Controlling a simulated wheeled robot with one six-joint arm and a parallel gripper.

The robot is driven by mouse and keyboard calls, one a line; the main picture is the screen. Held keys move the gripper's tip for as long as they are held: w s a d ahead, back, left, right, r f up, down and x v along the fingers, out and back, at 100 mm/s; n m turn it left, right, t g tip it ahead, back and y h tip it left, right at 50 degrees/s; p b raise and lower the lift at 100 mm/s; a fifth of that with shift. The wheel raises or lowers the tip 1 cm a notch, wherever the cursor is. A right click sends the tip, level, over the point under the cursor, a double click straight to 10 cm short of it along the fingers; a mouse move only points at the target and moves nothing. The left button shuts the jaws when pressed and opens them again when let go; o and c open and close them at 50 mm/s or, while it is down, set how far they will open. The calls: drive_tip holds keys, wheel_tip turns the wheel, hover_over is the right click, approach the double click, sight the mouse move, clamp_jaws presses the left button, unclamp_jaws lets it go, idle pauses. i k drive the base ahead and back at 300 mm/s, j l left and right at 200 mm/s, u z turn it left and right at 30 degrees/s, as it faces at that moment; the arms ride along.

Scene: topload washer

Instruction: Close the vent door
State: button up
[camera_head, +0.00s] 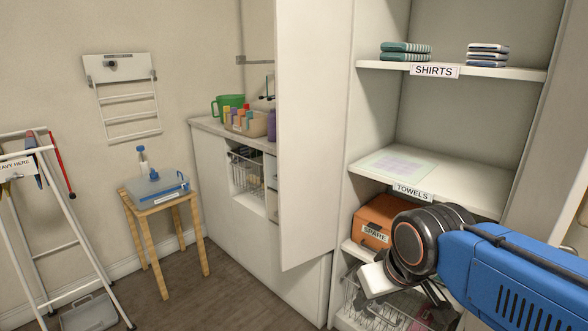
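Nothing in the head view is marked as a vent door, and I cannot tell for sure which thing it is. A tall white door panel (308,130) stands swung out from the shelving unit, in front of the low counter. A grey flat box-like thing (90,313) with a handle-like part lies on the floor at lower left; whether it is a vent is unclear. My arm reaches in from the right. My gripper (432,306) is at its end, in front of the lower shelves and well right of both. Its fingers are mostly hidden behind the wrist.
A drying rack (35,200) stands at left. The counter (205,124) holds a green mug (229,104) and a bin. An orange box (376,221) and wire basket (365,303) are near my wrist. The middle floor is clear.

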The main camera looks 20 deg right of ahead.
sight(553, 183)
drive_tip(key=k+l+z, duration=0.1)
drive_tip(key=k+l, duration=0.5)
drive_tip(key=l+z, duration=0.4)
drive_tip(key=i+l, duration=0.05)
